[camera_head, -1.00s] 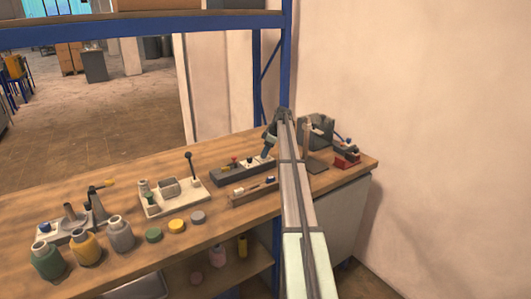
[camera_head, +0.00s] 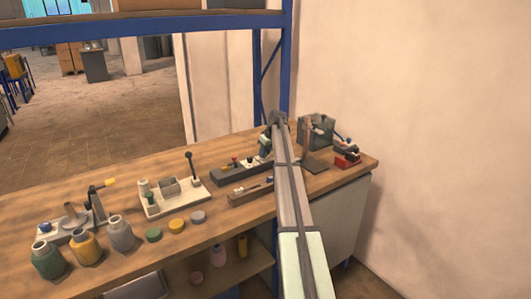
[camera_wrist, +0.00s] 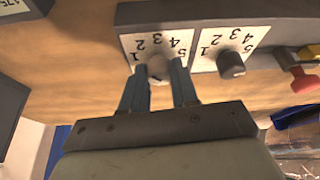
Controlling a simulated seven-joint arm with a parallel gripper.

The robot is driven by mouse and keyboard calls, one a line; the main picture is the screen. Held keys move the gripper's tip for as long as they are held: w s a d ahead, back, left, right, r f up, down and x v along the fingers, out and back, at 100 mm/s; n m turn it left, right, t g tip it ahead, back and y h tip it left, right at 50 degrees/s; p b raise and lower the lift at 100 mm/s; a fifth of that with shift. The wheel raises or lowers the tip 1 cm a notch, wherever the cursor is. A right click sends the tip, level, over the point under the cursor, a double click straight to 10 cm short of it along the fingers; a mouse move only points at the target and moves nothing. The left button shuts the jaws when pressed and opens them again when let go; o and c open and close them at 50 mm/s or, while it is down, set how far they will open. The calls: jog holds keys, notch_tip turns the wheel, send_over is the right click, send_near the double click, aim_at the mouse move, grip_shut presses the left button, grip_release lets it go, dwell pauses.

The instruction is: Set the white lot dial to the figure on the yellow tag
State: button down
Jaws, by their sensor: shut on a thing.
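The white lot dial (camera_wrist: 158,69) sits on a white plate (camera_wrist: 128,41) with figures 1 to 5, seen upside down in the wrist view. My gripper (camera_wrist: 160,75) has one finger on each side of the dial and is shut on it. The dial's pointer is hidden or too small to read. A darker grey dial (camera_wrist: 231,65) on a like plate stands to its right. Both are on a dark grey block (camera_head: 226,178), which my gripper (camera_head: 264,150) partly covers in the head view. I cannot make out the yellow tag.
A red-handled part (camera_wrist: 303,78) and a yellow part (camera_wrist: 309,53) are right of the dials. A brown block (camera_head: 240,198) lies in front of the dark block. A red device (camera_head: 346,160) stands to the right; jars (camera_head: 47,260) and caps stand to the left.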

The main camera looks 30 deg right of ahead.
jog(key=m+h, duration=0.1)
jog(key=m, duration=0.3)
jog(key=shift+a+m+h, duration=0.2)
jog(key=shift+m+h, duration=0.1)
jog(key=shift+h, duration=0.1)
jog(key=shift+m+g+h, duration=0.5)
jog(key=shift+m+h, duration=0.1)
jog(key=shift+m, duration=1.3)
jog(key=c, duration=0.9)
grip_release()
jog(key=shift+o, duration=0.2)
jog(key=v, duration=1.3)
jog(key=shift+a+r, duration=0.2)
jog(key=shift+r, duration=0.15)
jog(key=shift+s, duration=0.1)
